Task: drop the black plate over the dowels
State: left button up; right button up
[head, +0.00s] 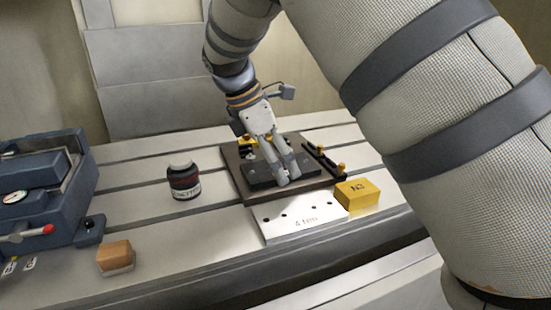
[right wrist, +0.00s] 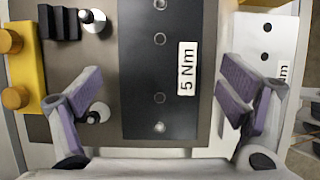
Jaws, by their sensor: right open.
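The black plate (head: 262,178) lies on a dark grey base (head: 232,160) on the slotted table. In the right wrist view the black plate (right wrist: 140,70) carries a "5 Nm" label and a row of holes. One hole near its lower end shows a bright spot, perhaps a dowel tip. Two silver round pins (right wrist: 97,113) stand on the base left of the plate. My right gripper (head: 288,180) is down at the plate. Its open fingers (right wrist: 160,100) stand on either side with gaps, not gripping it. I cannot tell whether the plate sits fully flat. My left gripper is out of view.
A white plate (head: 300,220) with holes lies in front of the base. A yellow block (head: 358,195) is beside it. Black clamp bars with yellow knobs (head: 322,160) edge the base.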

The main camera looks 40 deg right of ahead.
jog(key=v, duration=1.2)
